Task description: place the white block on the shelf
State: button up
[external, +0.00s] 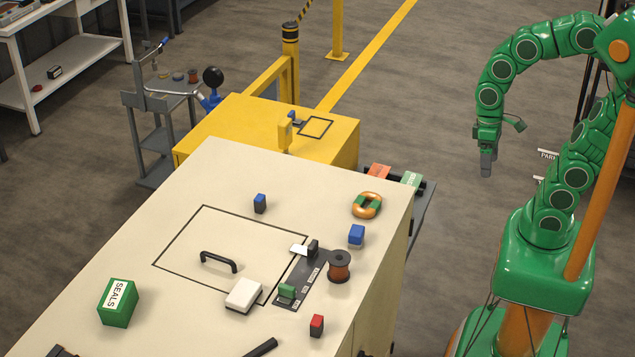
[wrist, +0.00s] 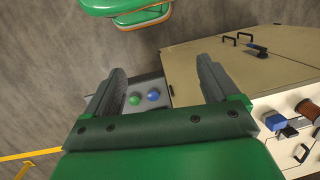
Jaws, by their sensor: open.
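The white block (external: 244,294) lies on the cream cabinet top (external: 180,260), beside the black-outlined panel with a black handle. I cannot make it out in the wrist view. My gripper (external: 486,170) hangs pointing down at the right, over the floor and well apart from the block. In the wrist view my gripper (wrist: 160,75) has its two fingers wide apart with nothing between them. A white bench at the upper left has a lower shelf (external: 75,72). A grey ledge (external: 423,218) juts from the cabinet's right side; I cannot tell which is the shelf meant.
Near the block stand a green block (external: 287,293), a red block (external: 317,326), a copper spool (external: 340,267), a blue block (external: 356,236) and a green SEALS box (external: 118,303). A yellow cabinet (external: 235,125) adjoins behind. Open floor lies between cabinet and arm.

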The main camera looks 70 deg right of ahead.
jog(key=w+a+r+m+y, duration=0.1)
jog(key=w+a+m+y, duration=0.3)
jog(key=w+a, duration=1.05)
jog(key=w+a+r+m+y, duration=0.1)
jog(key=w+a+m+y, duration=0.25)
jog(key=w+a, duration=1.1)
jog(key=m+t+y, duration=0.2)
jog(key=m+y, duration=0.3)
jog(key=m, duration=0.5)
send_near(245, 289)
jog(key=shift+x, duration=1.25)
jog(key=shift+w+a+f, duration=0.1)
jog(key=shift+a, duration=0.25)
jog(key=shift+x, duration=3.75)
